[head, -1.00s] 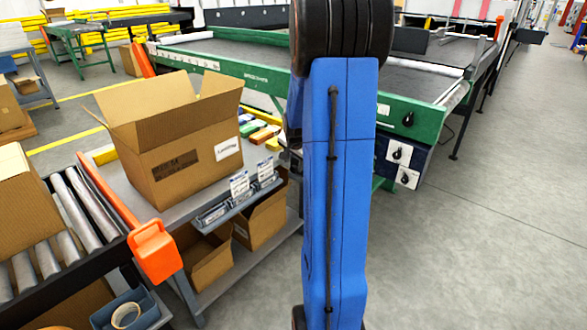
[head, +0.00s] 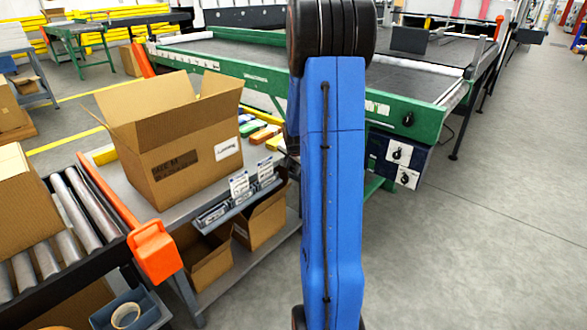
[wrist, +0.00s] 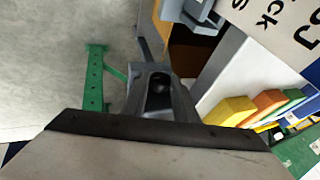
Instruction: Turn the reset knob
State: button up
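Several black knobs show on the green machine in the head view. One knob (head: 408,118) is on the green side rail. An upper knob (head: 398,154) and a lower knob (head: 406,179) are on white plates on a dark blue box below the rail. No label is readable, so I cannot tell which is the reset knob. My blue arm stands left of them and hides the machine behind it. In the wrist view, a grey part with a dark edge, which looks like my gripper (wrist: 158,125), fills the bottom. Its fingertips cannot be made out, and no knob is recognisable there.
An open cardboard box (head: 175,140) stands on a grey table left of my arm, with colored blocks (head: 258,133) behind it. A roller conveyor (head: 62,228) with an orange end piece (head: 152,252) is at lower left. The floor (head: 480,245) at right is clear.

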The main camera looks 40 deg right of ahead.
jog(key=shift+w, duration=0.15)
jog(key=shift+a+g, duration=0.1)
jog(key=shift+g, duration=0.2)
jog(key=shift+w+r+n+g, duration=0.1)
jog(key=shift+w+n+g, duration=0.1)
jog(key=shift+g, duration=0.7)
jog(key=shift+w+r+n+g, duration=0.1)
jog(key=shift+w+n+g, duration=0.1)
jog(key=shift+g, duration=0.7)
jog(key=o, duration=1)
jog(key=v, duration=1.7)
jog(key=shift+a, duration=0.3)
